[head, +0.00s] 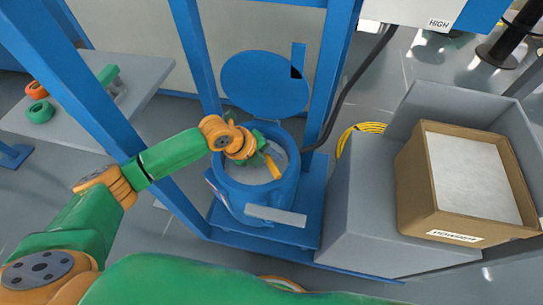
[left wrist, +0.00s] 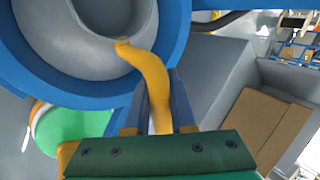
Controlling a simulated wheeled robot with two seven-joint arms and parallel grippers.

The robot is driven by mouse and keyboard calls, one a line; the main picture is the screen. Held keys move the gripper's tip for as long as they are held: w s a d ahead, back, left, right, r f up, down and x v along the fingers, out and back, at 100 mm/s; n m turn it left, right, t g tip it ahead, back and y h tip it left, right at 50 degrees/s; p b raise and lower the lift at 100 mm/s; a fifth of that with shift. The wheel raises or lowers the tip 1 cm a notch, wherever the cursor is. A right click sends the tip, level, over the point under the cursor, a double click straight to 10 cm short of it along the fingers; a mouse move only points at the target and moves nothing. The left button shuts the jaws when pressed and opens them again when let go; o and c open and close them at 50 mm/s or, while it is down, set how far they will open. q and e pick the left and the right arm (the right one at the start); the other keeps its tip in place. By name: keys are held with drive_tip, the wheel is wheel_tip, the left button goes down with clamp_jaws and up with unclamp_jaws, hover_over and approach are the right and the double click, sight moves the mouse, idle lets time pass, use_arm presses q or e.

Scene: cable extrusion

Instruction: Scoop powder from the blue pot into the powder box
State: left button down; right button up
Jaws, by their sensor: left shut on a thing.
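The blue pot (head: 235,200) stands open inside a blue frame, its round lid (head: 262,82) tipped up behind it. Grey material shows inside the pot. My left gripper (head: 257,151) is over the pot's mouth, shut on the yellow handle of the scoop (head: 272,166). In the left wrist view the curved yellow handle (left wrist: 148,72) runs from between the fingers into the pot, inside the blue rim (left wrist: 180,45). I cannot tell how much powder the scoop holds. The powder box (head: 412,195) is an open brown carton at the right with a pale surface inside. My right gripper is not in view.
Blue uprights (head: 333,75) flank the pot. A grey stand (head: 355,215) bears the powder box, with a raised grey wall behind it. A black cable hangs beside the right upright. A grey side table (head: 145,72) with orange and green parts stands at the left.

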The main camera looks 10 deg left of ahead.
use_arm(q)
drive_tip(key=shift+f, duration=0.45)
drive_tip(key=shift+f+b, duration=0.55)
drive_tip(key=shift+f, duration=0.05)
drive_tip(key=shift+f+b, duration=0.4)
drive_tip(key=shift+f, duration=0.2)
drive_tip(key=shift+f+b, duration=0.4)
drive_tip(key=shift+f, duration=0.3)
idle(0.3)
